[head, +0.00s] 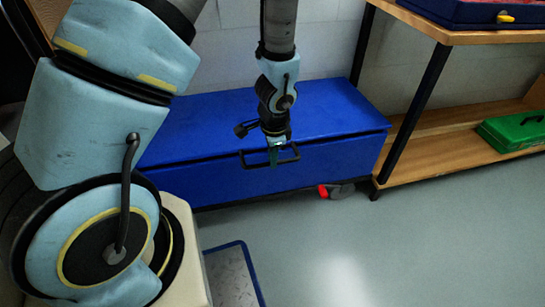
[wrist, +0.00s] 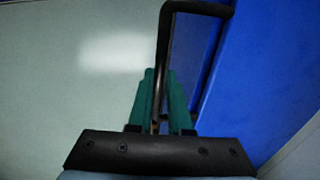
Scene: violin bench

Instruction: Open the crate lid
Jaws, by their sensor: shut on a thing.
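The blue crate (head: 240,178) stands against the wall in the head view. Its blue lid (head: 325,112) lies on top, with a thin dark gap along the front edge. A black bar handle (head: 291,151) sticks out at the front, near the lid's front edge. My gripper (head: 273,156) is at the handle, pointing down. In the wrist view the green fingers (wrist: 161,100) are shut on the black handle bar (wrist: 163,50), one finger on each side. The blue crate front fills the right of that view.
A wooden shelf (head: 440,152) with dark legs stands right of the crate, holding a green case (head: 515,130). A red and grey object (head: 337,190) lies on the floor by the crate's front right. A blue-edged metal plate (head: 232,275) lies in front. Grey floor (head: 400,250) is clear at right.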

